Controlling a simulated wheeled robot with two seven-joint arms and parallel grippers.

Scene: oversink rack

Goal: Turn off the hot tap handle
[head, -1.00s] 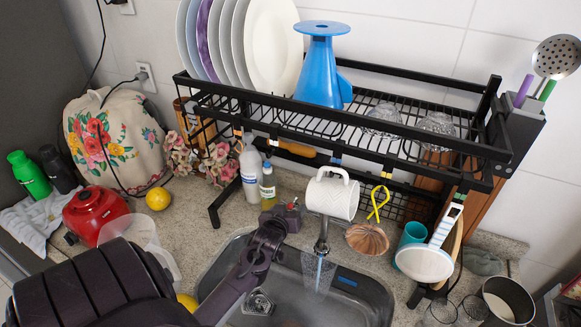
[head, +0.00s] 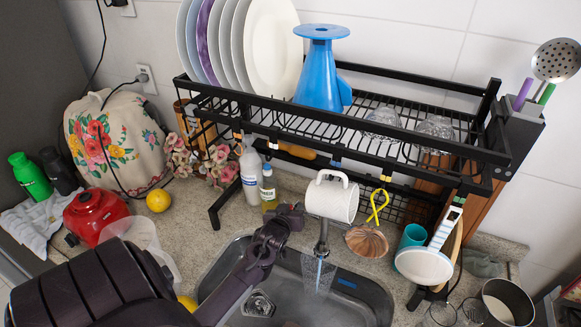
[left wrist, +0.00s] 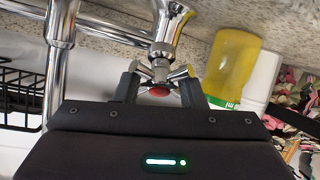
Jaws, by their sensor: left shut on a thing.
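The hot tap handle, a metal cross with a red cap (left wrist: 158,91), shows in the left wrist view between the two fingers of my left gripper (left wrist: 160,88). The gripper is shut on it. In the head view my left gripper (head: 291,215) is behind the sink and hides the handle. The chrome faucet spout (head: 322,238) hangs over the sink (head: 378,300), and a stream of water (head: 318,272) shows below it. In the left wrist view the chrome tap body (left wrist: 167,25) rises right behind the handle. My right gripper is not in view.
A yellow soap bottle (head: 269,192) stands close beside my left gripper. A white mug (head: 333,200) hangs just to its right, from the black dish rack (head: 360,138). A white spray bottle (head: 250,175) stands behind. The red pot (head: 95,213) is at left.

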